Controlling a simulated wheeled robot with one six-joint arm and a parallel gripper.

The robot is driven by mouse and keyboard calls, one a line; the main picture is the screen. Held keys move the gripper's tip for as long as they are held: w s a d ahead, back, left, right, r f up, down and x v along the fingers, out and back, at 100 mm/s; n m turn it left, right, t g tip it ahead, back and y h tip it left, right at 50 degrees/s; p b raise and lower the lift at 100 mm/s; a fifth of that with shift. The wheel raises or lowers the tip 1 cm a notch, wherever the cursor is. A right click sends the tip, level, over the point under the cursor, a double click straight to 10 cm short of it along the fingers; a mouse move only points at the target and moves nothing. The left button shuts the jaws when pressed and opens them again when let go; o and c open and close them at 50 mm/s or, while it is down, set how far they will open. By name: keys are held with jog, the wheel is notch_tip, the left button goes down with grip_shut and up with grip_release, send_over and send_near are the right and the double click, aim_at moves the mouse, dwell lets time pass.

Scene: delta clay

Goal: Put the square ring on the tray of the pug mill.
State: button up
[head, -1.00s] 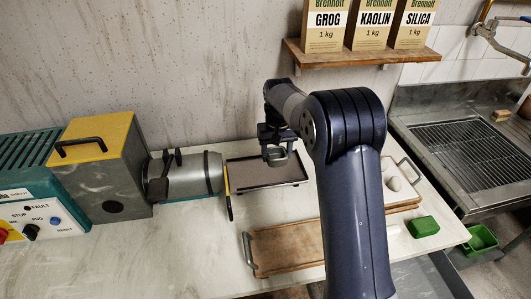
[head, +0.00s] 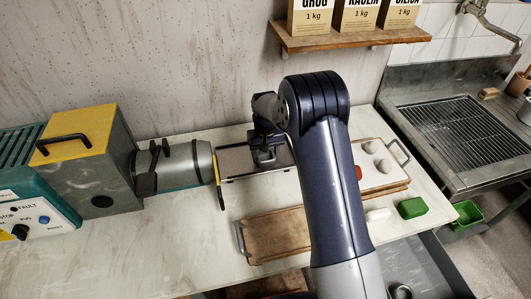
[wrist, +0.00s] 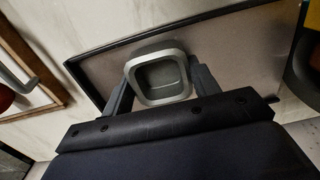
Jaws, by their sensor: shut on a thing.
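The square ring (wrist: 162,99) is grey with rounded corners and an open middle. My gripper (wrist: 158,87) is shut on it, with a finger on either side in the wrist view. The ring (head: 267,157) also shows small in the head view, below my gripper (head: 265,150). The tray (head: 237,161) has a grey-brown surface and a dark rim, and sits right of the pug mill (head: 90,172). The ring is over the tray (wrist: 235,45) in both views; I cannot tell whether it touches.
A yellow-edged piece (head: 218,170) stands at the tray's left end, by the mill's barrel. A wooden board (head: 278,235) lies in front. A white-topped board (head: 380,155) holds pale round things and a red one. A green block (head: 411,208) lies nearby. A shelf (head: 340,38) hangs above.

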jog(key=shift+f, duration=0.25)
jog(key=o, duration=1.1)
jog(key=shift+c, duration=0.2)
jog(key=shift+r, duration=0.15)
notch_tip(320, 180, up, 12)
jog(key=b, duration=0.2)
jog(key=shift+s, duration=0.1)
